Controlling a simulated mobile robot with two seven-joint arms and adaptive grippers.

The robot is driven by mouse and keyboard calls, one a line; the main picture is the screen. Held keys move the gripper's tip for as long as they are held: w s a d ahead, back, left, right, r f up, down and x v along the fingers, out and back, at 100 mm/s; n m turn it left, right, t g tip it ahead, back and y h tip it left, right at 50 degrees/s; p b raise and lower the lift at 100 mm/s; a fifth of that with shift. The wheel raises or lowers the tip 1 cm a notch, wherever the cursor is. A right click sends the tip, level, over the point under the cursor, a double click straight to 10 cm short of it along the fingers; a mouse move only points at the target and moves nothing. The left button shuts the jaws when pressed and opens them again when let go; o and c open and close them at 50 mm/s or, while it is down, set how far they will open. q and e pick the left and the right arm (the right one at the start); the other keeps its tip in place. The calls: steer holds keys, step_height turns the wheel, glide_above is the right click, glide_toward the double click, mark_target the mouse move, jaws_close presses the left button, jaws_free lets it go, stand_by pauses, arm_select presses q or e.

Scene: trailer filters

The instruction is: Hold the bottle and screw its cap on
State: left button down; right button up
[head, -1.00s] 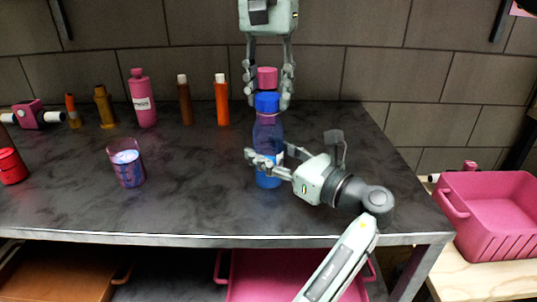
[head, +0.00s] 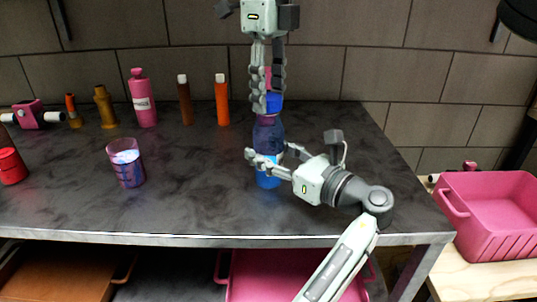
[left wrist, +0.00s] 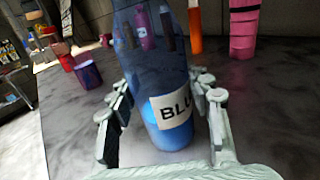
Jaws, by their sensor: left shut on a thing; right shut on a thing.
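The blue translucent bottle (head: 265,137) stands upright near the right part of the table. It also shows in the left wrist view, with a white label reading "BLU" (left wrist: 172,108). My left gripper (head: 270,153) is shut on its body from the right; in the left wrist view its fingers lie on both sides of the bottle. The blue cap (head: 274,102) is at the top of the purple neck. My right gripper (head: 267,97) reaches down from above and is shut on the cap, its fingers partly hiding it. I cannot tell how far the cap is on.
A cup of blue liquid (head: 127,162) stands to the left. Several bottles, including a pink one (head: 142,98) and an orange one (head: 221,101), line the table's back. A pink bottle behind my right gripper is mostly hidden. A pink crate (head: 490,215) is at right.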

steer(key=m, duration=0.7)
steer(key=shift+m, duration=0.4)
steer(key=m, duration=0.6)
steer(key=shift+m, duration=0.3)
steer(key=o, duration=1.4)
steer(key=shift+c, duration=0.2)
step_height(320, 180, up, 12)
